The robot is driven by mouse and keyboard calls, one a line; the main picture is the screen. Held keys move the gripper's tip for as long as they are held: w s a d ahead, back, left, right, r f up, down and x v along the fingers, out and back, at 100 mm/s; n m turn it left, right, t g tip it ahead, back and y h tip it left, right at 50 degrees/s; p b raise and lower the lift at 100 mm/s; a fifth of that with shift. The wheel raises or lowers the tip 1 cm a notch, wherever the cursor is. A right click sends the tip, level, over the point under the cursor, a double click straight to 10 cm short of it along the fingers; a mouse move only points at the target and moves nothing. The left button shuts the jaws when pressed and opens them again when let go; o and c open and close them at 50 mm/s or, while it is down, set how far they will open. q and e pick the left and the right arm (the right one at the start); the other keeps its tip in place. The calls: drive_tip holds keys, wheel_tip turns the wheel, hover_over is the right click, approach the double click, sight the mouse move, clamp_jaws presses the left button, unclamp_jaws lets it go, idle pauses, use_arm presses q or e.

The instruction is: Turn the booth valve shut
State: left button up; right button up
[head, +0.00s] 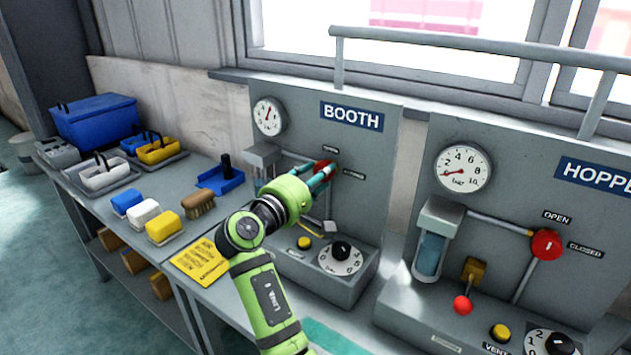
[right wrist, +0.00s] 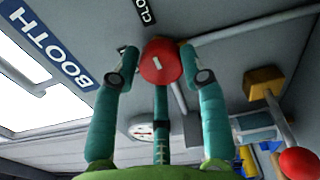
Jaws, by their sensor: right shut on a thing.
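The booth valve is a round red knob (head: 325,166) on the grey panel under the blue BOOTH sign (head: 351,116). My right gripper (head: 318,178) reaches it from the front and largely covers it in the head view. In the right wrist view the red knob (right wrist: 160,62) shows a short pale mark on its face. The teal fingers of my right gripper (right wrist: 164,75) stand on either side of it, shut on it. The CLOSED label is partly cut off at the top of the wrist view. My left gripper is not in view.
The hopper panel with its own red valve (head: 547,244) stands to the right. A booth dial (head: 341,257) and yellow button (head: 304,243) sit below my gripper. A red-balled lever (right wrist: 300,163) is near in the wrist view. Brushes and blocks (head: 163,226) lie on the left bench.

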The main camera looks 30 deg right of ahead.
drive_tip(key=shift+s+d+r+m, duration=0.1)
drive_tip(key=shift+d+r+m, duration=0.15)
drive_tip(key=shift+m, duration=0.05)
drive_tip(key=o, duration=1.1)
drive_tip(key=shift+s+d+f, duration=0.1)
drive_tip(key=shift+d+f, duration=0.05)
